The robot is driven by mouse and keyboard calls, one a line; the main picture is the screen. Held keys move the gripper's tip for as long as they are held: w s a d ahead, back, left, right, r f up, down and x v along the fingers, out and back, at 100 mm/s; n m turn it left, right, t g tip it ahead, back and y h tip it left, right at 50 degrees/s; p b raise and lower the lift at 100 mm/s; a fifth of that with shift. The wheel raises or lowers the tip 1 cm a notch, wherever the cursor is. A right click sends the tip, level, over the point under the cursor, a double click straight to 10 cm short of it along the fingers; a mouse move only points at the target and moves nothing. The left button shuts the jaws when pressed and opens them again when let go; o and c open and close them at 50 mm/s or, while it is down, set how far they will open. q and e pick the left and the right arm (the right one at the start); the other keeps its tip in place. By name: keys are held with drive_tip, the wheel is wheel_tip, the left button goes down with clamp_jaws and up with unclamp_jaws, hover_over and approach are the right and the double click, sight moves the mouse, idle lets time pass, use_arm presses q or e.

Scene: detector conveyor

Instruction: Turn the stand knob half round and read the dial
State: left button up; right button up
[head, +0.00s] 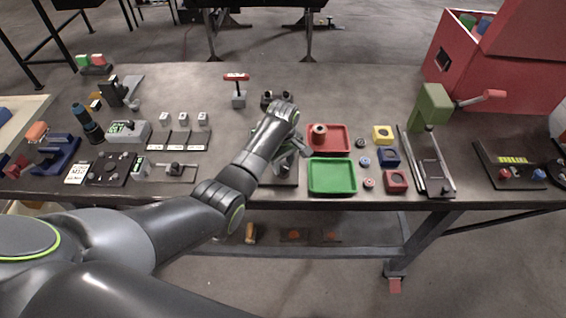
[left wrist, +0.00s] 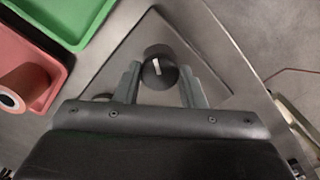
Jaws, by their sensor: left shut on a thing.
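The stand knob (left wrist: 160,72), black and round with a white pointer line, stands on a dark grey plate (left wrist: 185,45) in the left wrist view. The pointer is near upright in that picture, tilted slightly left. My left gripper (left wrist: 160,84) has one finger on each side of the knob and is shut on it. In the head view my left gripper (head: 296,150) is over the plate (head: 285,183) and hides the knob. A dark rounded part (left wrist: 103,97) beside the left finger is mostly hidden. I cannot make out a dial reading. My right gripper is not in view.
A red tray (head: 342,139) holding a red spool-like part (head: 319,134) and a green tray (head: 332,188) lie just right of the gripper. A small stand with a red T-handle (head: 237,78) stands behind. The table's front edge is close.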

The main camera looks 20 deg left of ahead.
use_arm(q)
drive_tip(key=m, duration=0.8)
drive_tip(key=shift+a, duration=0.1)
drive_tip(key=shift+r+m, duration=0.1)
drive_tip(key=shift+m, duration=1)
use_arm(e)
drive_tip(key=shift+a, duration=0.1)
use_arm(q)
drive_tip(key=shift+w, duration=0.1)
drive_tip(key=o, duration=1)
